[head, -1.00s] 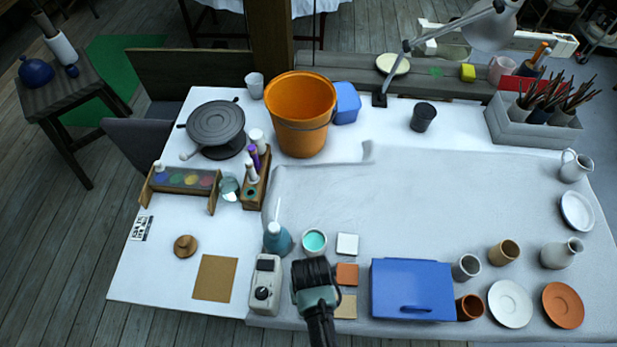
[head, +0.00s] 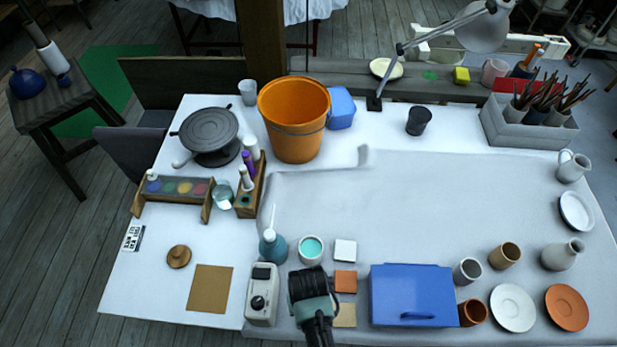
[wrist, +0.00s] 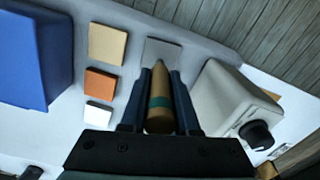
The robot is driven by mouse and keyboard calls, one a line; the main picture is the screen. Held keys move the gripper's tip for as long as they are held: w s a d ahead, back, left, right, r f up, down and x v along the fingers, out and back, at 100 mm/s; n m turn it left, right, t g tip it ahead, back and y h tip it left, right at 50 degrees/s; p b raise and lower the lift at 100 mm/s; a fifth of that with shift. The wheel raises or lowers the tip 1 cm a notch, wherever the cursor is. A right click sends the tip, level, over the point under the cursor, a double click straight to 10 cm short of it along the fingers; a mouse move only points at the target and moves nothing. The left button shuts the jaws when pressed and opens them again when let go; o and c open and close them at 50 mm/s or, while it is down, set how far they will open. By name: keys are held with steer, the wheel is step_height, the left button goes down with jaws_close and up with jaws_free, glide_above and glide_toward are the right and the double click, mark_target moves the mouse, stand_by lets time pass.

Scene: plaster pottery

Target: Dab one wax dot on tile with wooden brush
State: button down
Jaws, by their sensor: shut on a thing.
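My gripper (wrist: 159,82) is shut on a wooden brush (wrist: 160,108) with a teal band, its tip pointing away from the wrist. In the head view my gripper (head: 311,287) is over the table's front edge and hides the brush. In the wrist view the tip appears over or close to a grey tile (wrist: 164,50); I cannot tell if they touch. Beside it are a tan tile (wrist: 107,43), an orange tile (wrist: 100,82) and a white tile (wrist: 98,113). A cup with teal contents (head: 311,249) stands behind my gripper in the head view.
A grey box with a knob (head: 262,292) stands left of my gripper, and a blue box (head: 411,292) stands to the right. The cloth's middle (head: 440,205) is clear.

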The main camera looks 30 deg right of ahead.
steer(key=shift+f, duration=0.5)
stand_by(0.8)
step_height(320, 180, up, 5)
steer(key=p, duration=0.4)
steer(key=shift+f, duration=0.25)
